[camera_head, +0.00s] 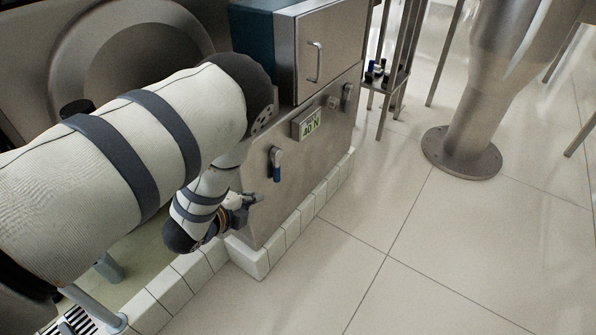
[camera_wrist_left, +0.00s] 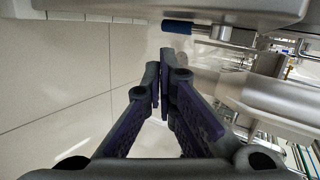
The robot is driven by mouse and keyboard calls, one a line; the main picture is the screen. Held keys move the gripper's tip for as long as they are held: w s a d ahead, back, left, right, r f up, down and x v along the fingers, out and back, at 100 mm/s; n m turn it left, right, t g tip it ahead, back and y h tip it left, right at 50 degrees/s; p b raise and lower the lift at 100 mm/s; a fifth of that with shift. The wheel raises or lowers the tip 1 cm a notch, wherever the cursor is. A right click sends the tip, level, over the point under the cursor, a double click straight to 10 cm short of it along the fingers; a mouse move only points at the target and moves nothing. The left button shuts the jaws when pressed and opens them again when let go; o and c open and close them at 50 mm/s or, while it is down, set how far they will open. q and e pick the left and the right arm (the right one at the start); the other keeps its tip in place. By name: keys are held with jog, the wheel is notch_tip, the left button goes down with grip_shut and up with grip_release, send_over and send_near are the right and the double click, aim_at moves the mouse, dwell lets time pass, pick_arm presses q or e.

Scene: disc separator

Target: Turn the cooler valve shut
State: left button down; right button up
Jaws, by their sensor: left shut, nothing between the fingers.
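A valve lever with a blue grip (camera_head: 277,172) sits on the front of the steel cabinet (camera_head: 318,165), its grip hanging down. A blue grip (camera_wrist_left: 177,26) also shows in the left wrist view, ahead of the fingers and near the top. My left gripper (camera_head: 257,198) is just below and left of the lever in the head view, close to the cabinet front. In the left wrist view its fingers (camera_wrist_left: 161,90) are together with nothing between them. They appear apart from the blue grip. My right gripper is out of view.
A metal pedestal (camera_head: 461,150) stands at right. The tiled floor between is clear.

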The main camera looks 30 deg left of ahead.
pick_arm(q)
jog(key=b, duration=0.3)
send_near(276, 180)
notch_tip(276, 180, down, 3)
jog(key=w, duration=0.1)
jog(key=shift+w+d+r+b, duration=0.1)
jog(key=shift+w+b, duration=0.05)
jog(key=shift+w, duration=0.95)
jog(key=shift+w+d+r+b, duration=0.1)
jog(key=shift+w+b, duration=0.05)
jog(key=shift+w, duration=1)
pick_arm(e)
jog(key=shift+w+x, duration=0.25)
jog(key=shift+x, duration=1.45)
pick_arm(q)
jog(key=shift+f, duration=0.1)
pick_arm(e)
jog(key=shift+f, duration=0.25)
pick_arm(q)
jog(key=shift+w+f+t+b, duration=0.3)
jog(key=shift+w+t+b, duration=0.1)
jog(key=shift+w+b, duration=0.2)
jog(key=shift+r, duration=0.25)
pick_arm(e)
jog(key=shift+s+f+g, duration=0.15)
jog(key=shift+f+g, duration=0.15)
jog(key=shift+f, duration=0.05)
